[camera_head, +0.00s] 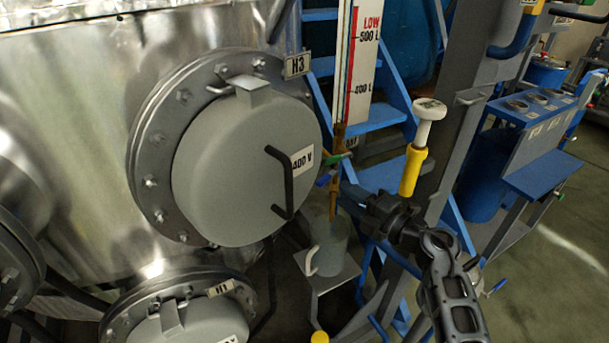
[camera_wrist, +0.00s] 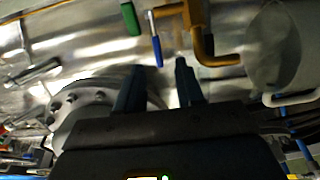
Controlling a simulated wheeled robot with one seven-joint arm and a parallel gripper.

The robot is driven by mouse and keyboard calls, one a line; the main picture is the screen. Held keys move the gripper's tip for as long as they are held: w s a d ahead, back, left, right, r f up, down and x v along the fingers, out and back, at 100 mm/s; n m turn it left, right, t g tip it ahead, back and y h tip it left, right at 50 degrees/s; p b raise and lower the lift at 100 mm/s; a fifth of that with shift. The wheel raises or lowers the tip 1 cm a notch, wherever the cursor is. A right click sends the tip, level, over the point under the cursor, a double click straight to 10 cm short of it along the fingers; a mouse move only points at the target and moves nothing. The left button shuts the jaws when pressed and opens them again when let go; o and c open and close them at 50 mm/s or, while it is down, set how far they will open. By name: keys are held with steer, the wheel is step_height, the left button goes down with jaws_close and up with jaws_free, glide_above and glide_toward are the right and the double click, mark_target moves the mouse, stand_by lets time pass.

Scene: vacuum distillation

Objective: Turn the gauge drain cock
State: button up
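The level gauge (camera_head: 362,60) stands at top centre in the head view, with a brass pipe (camera_head: 334,203) at its foot. A green lever (camera_head: 337,159) and, below it, a blue lever (camera_head: 325,180) sit on this pipework. The frames do not state which lever is the drain cock. In the wrist view the green lever (camera_wrist: 130,17), the blue lever (camera_wrist: 156,45) and the brass pipe (camera_wrist: 207,45) show near the top. My gripper (camera_wrist: 160,68) is open and empty. The blue lever's tip appears between its fingertips; contact cannot be told. My gripper (camera_head: 347,190) is right of the pipe in the head view.
A grey jug (camera_head: 328,247) stands on a small stand (camera_head: 325,288) under the pipe. The round H3 cover (camera_head: 235,165) with a black handle bulges close on the left. Blue steps (camera_head: 385,178) are behind. A yellow-stemmed valve with a white knob (camera_head: 430,110) rises behind my arm.

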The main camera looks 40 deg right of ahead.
mark_target(326, 182)
steer(key=w, duration=0.8)
steer(key=shift+a+r, duration=0.1)
steer(key=shift+r, duration=0.05)
steer(key=shift+s, duration=0.1)
jaws_close()
stand_by(0.4)
